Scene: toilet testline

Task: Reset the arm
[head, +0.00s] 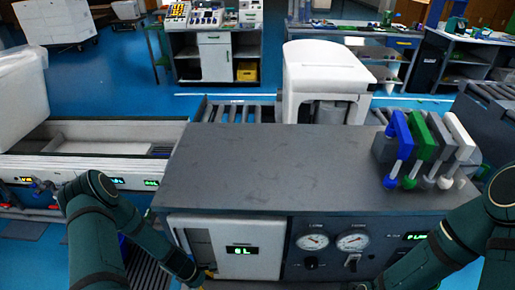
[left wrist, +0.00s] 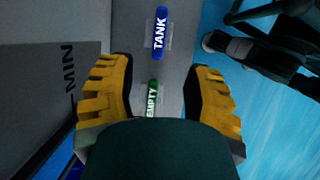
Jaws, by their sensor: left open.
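My left arm (head: 97,225) comes in from the left in the head view and bends down to the front of the grey-topped test bench (head: 265,165). Its gripper is mostly hidden there, with only a small yellow part at the bench's lower front. In the left wrist view my left gripper (left wrist: 162,70) is open, its two yellow ribbed fingers apart with nothing held between them. A blue TANK tag (left wrist: 160,28) and a green EMPTY tag (left wrist: 153,98) show on a grey surface beyond the gap.
The bench front has a display (head: 241,250) and two dials. Blue, green, grey and white handles (head: 425,145) stand at its right. A white toilet (head: 325,80) sits behind on a roller conveyor (head: 240,110). A white-walled trough (head: 100,135) is at left.

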